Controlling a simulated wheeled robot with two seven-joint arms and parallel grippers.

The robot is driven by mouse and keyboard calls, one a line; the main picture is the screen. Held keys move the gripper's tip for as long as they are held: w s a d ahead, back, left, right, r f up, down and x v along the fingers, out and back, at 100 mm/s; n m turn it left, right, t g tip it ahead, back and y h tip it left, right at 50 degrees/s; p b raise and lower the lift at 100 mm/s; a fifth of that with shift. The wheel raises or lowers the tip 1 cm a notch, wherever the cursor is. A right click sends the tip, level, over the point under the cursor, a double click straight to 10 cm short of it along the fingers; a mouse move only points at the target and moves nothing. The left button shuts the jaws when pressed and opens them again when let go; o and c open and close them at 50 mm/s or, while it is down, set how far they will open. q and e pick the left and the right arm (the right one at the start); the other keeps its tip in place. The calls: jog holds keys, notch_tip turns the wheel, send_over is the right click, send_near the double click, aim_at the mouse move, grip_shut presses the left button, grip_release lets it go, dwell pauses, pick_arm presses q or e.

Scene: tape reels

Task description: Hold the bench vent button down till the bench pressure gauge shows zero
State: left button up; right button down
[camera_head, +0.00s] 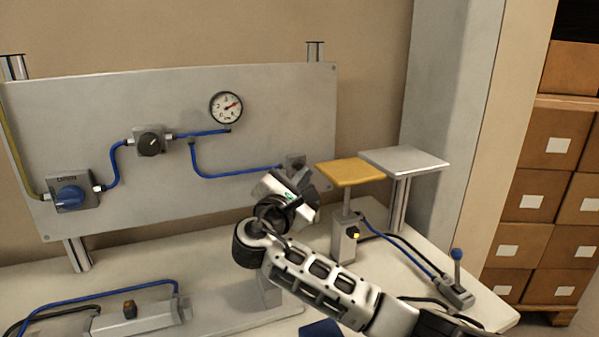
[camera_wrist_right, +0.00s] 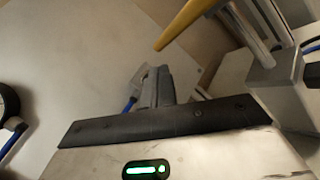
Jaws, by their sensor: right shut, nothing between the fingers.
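The round pressure gauge (camera_head: 226,106) is on the upright grey panel; its red needle points up and to the right, and its numbers are too small to read. A small grey block (camera_head: 295,160) at the panel's lower right, where the blue tube ends, looks like the vent button's housing. The button itself is hidden. My right gripper (camera_head: 300,183) is in front of this block, with its fingers mostly hidden in the head view. In the right wrist view its fingers (camera_wrist_right: 157,75) are together and empty, pointing at the block (camera_wrist_right: 142,75); I cannot tell whether they touch. My left gripper is not in view.
A blue rotary knob (camera_head: 70,197) and a black-knobbed valve (camera_head: 151,142) are on the panel. Right of my gripper stand a yellow plate (camera_head: 350,173) on a cylinder and a grey plate (camera_head: 404,160) on a post. A lever (camera_head: 457,270) is at the bench's right.

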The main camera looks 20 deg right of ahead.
jog(key=shift+w, duration=0.1)
dwell(0.9)
dwell(1.0)
jog(key=shift+w, duration=0.4)
jog(key=shift+w, duration=0.35)
dwell(0.5)
dwell(1.4)
dwell(1.0)
